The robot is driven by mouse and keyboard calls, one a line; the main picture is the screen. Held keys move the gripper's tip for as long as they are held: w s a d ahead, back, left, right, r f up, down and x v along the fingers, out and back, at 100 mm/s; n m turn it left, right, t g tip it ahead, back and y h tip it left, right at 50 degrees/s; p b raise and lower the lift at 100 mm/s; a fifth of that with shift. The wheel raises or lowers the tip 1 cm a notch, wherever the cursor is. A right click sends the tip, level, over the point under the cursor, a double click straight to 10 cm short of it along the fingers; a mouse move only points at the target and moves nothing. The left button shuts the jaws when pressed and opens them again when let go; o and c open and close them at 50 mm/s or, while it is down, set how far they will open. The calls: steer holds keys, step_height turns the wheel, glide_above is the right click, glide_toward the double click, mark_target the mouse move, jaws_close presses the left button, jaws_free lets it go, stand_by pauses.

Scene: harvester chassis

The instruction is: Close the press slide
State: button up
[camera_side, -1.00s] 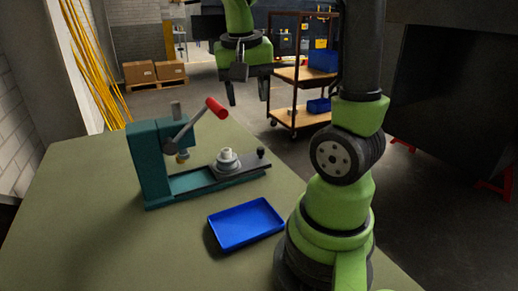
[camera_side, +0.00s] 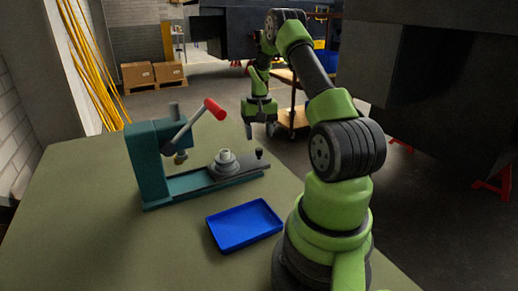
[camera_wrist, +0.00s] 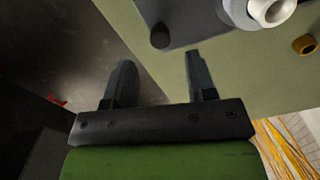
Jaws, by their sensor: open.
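The teal press (camera_side: 150,165) stands on the table, with a grey lever ending in a red handle (camera_side: 215,109). Its dark slide (camera_side: 243,172) is pulled out to the right along the teal base and carries a pale round part (camera_side: 225,160). A black knob (camera_side: 259,153) stands at the slide's outer end; it also shows in the wrist view (camera_wrist: 160,36). My gripper (camera_side: 260,133) is open and empty, pointing down beyond the knob and above it, apart from it. In the wrist view my two fingers (camera_wrist: 160,75) are spread, with the slide ahead of them.
An empty blue tray (camera_side: 244,225) lies on the table in front of the press. The table edge runs close to the slide's outer end. A brass-coloured piece (camera_wrist: 306,44) shows in the wrist view. A shelf cart (camera_side: 294,115) stands on the floor behind.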

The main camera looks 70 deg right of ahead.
mark_target(258, 149)
step_height(258, 149, down, 6)
steer(key=shift+r, duration=0.15)
jaws_close()
steer(key=shift+w+a, duration=0.1)
